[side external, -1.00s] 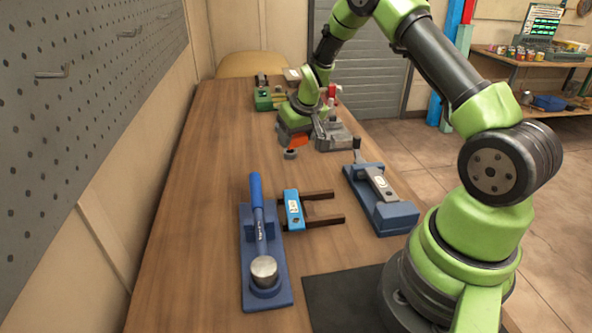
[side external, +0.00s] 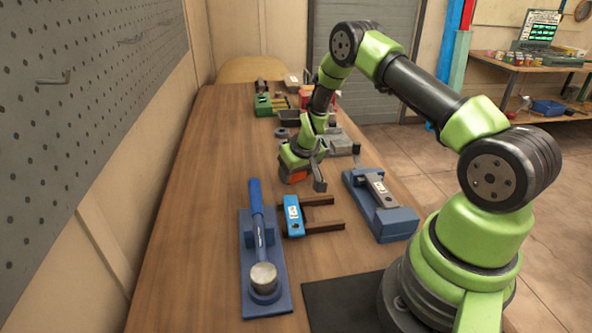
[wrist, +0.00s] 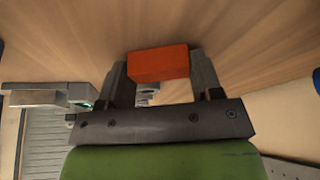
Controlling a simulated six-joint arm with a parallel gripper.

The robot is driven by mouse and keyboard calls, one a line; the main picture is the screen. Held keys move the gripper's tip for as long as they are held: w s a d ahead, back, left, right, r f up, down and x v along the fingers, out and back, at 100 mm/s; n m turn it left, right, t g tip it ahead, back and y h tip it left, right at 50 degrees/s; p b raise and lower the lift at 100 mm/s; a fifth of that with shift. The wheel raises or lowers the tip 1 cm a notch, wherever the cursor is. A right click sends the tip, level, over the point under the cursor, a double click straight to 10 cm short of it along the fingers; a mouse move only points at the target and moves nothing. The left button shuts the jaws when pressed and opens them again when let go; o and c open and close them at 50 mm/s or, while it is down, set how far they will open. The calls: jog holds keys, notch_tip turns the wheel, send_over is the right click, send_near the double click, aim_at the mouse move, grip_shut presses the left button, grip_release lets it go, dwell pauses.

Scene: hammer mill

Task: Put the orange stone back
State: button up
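The orange stone (wrist: 158,63) is a plain block held between the two grey fingers of my gripper (wrist: 160,80) in the wrist view. In the side view the orange stone (side external: 296,177) shows under the green wrist, beside a grey finger. My gripper (side external: 303,180) is shut on it, behind the blue block and over the middle of the table. I cannot tell the stone's exact height above the wood. The side view does not show clearly which place belongs to the stone.
A hammer with a blue handle (side external: 257,218) lies on a blue stand (side external: 273,298). Beside it are a light blue block (side external: 293,217) with dark prongs and a blue base (side external: 393,222) with a grey piece. A grey fixture (side external: 340,144) and green holder (side external: 264,108) stand farther back. The left tabletop is clear.

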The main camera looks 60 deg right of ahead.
jog(key=o, duration=0.3)
jog(key=shift+o, duration=0.2)
jog(key=s+a+r+t, duration=0.1)
jog(key=s+a+r, duration=0.25)
jog(key=r, duration=0.45)
jog(key=s+a+r+y, duration=0.1)
jog(key=s+a+r, duration=0.25)
jog(key=r, duration=0.55)
jog(key=s+a+r+t, duration=0.15)
jog(key=a+r, duration=0.25)
jog(key=r, duration=0.4)
jog(key=s+a+r+y, duration=0.1)
jog(key=s+a+r, duration=0.2)
jog(key=s, duration=0.4)
jog(key=s+a+r+y, duration=0.1)
jog(key=s+a+r, duration=0.2)
jog(key=s+a, duration=0.3)
jog(key=s, duration=0.2)
jog(key=shift+s+y, duration=0.3)
jog(key=shift+y, duration=0.1)
jog(key=shift+t, duration=0.25)
